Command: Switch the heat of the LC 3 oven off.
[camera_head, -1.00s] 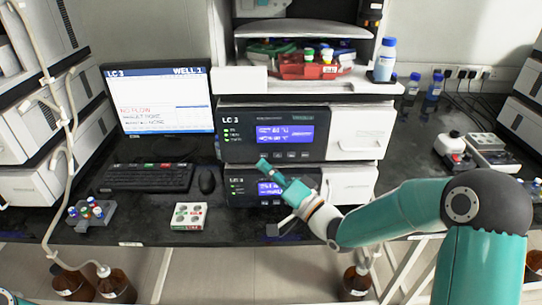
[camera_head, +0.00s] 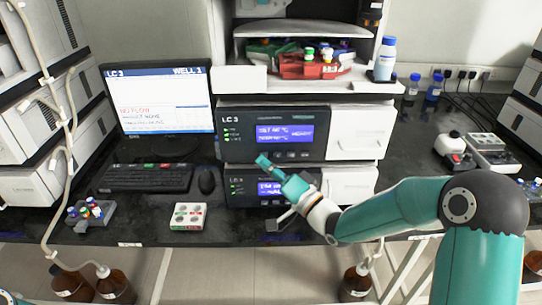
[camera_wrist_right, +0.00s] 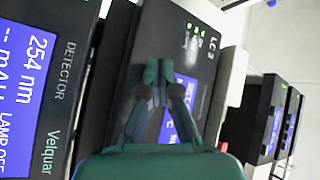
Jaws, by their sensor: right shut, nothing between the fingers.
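The LC 3 oven (camera_head: 345,125) is the upper of two stacked modules, with a dark front, a lit blue display (camera_head: 285,134) and green lights at its left. A row of small buttons (camera_head: 291,155) runs under the display. My right gripper (camera_head: 263,160) is shut and empty, its tips in front of the left end of that row and hiding it. Whether they touch cannot be told. In the right wrist view the shut fingers (camera_wrist_right: 159,70) point at the LC 3 panel (camera_wrist_right: 201,30) and partly cover its screen. My left gripper is not in view.
The LC 3 detector (camera_head: 350,185) sits below, partly behind my right gripper. Its display (camera_wrist_right: 20,80) shows in the wrist view. A monitor (camera_head: 160,98), keyboard (camera_head: 145,178) and mouse (camera_head: 207,182) stand left. A tray of bottles (camera_head: 308,66) is above.

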